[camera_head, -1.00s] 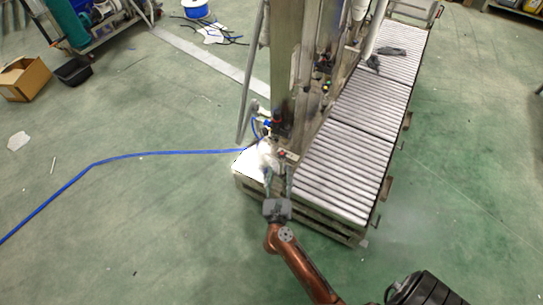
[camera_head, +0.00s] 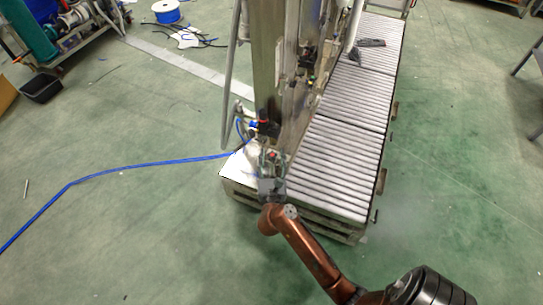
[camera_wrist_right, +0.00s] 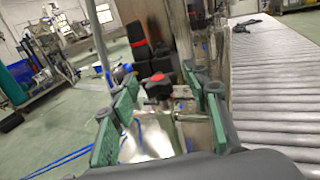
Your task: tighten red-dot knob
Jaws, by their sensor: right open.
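The red-dot knob (camera_head: 273,154) is a small dark knob with a red top, low on the front of the machine column above a bright metal plate. In the right wrist view the red-topped knob (camera_wrist_right: 158,82) appears between the two green-padded fingers, near their tips. My right gripper (camera_head: 271,163) is at the knob, with its fingers spread; they also show in the wrist view (camera_wrist_right: 160,100). I cannot tell whether either finger touches the knob. My left gripper is not in view.
The metal column (camera_head: 270,60) rises close behind the gripper. A roller conveyor (camera_head: 335,165) runs along its right side. A black regulator with a red part (camera_head: 263,117) is mounted on the column. A blue hose (camera_head: 140,163) crosses the open green floor on the left.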

